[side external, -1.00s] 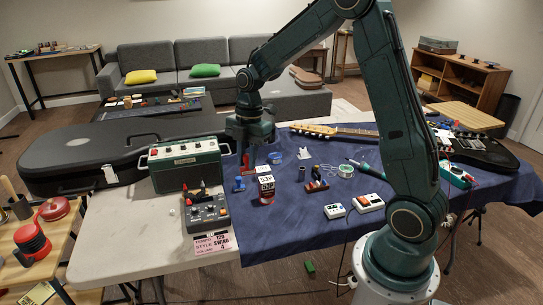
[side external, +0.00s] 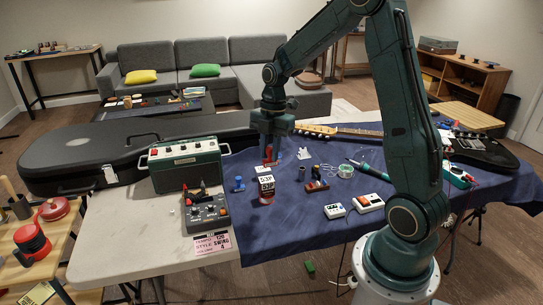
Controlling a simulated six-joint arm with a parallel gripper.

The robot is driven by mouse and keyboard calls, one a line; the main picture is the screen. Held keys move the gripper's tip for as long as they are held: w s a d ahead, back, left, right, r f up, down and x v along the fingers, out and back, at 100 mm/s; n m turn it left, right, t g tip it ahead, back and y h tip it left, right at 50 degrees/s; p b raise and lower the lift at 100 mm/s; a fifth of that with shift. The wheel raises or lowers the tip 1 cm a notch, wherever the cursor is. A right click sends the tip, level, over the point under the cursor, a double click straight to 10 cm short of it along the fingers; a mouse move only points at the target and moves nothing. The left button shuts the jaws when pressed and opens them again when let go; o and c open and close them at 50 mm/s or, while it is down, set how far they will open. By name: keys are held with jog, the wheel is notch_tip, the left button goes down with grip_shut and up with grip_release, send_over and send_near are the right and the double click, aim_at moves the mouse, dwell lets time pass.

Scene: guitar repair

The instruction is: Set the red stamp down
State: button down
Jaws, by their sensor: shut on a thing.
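My gripper (side external: 271,158) points down over the blue cloth (side external: 285,215), near the cloth's back edge. It is shut on the red stamp (side external: 267,155), which shows as a small red patch between the fingers. The fingers hide most of the stamp. I cannot tell whether its bottom touches the cloth.
A small blue item (side external: 239,184) stands left of the can. A wooden holder (side external: 317,186) with small items and a wire spool (side external: 345,171) are to the right. The green amplifier (side external: 185,165) stands left.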

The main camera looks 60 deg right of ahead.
jog(key=s+d, duration=0.8)
jog(key=shift+w, duration=0.1)
notch_tip(320, 180, down, 16)
dwell(0.6)
jog(key=shift+f, duration=0.1)
jog(key=shift+f, duration=1.8)
jog(key=shift+f, duration=0.15)
jog(key=c, duration=1.3)
grip_release()
